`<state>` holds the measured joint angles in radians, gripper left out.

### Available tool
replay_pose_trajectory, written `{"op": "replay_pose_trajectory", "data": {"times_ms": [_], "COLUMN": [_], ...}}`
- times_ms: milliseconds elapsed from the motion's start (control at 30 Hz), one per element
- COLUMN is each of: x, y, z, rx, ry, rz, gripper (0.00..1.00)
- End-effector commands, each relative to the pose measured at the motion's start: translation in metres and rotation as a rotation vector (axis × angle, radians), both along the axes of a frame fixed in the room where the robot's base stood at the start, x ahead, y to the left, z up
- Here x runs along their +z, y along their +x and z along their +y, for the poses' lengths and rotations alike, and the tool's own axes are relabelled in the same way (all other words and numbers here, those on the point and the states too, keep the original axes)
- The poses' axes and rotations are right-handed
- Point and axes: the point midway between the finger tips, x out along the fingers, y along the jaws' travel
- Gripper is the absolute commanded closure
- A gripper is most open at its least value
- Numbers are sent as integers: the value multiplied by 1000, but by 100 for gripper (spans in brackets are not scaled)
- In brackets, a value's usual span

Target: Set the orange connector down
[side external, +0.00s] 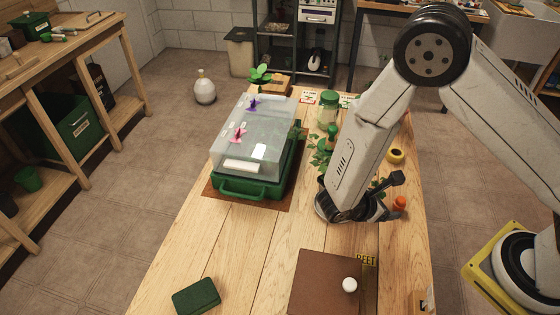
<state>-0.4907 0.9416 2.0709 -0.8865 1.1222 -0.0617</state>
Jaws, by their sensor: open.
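The orange connector (399,203) is a small orange piece near the right edge of the wooden table. It looks upright and seems to rest on the tabletop. My gripper (392,197) is low over the table with its dark jaws open. The connector is right at the jaw tips. I cannot tell whether it is between the fingers or touching one. Part of its lower side is hidden by the gripper.
A green tray (254,190) with a clear dome (262,140) stands left of my gripper. Behind are a green-lidded jar (328,108) and a yellow roll (396,156). A brown board (322,282) with a white knob (349,285) and a green block (196,296) lie in front. Bare wood lies between.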

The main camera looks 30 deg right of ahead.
Motion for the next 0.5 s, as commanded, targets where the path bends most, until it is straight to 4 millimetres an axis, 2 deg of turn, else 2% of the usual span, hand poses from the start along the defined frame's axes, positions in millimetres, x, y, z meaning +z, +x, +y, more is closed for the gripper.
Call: {"op": "replay_pose_trajectory", "data": {"times_ms": [500], "x": [56], "y": [-18], "z": [0], "rx": [-580], "ry": [465], "rz": [-355], "gripper": [24]}}
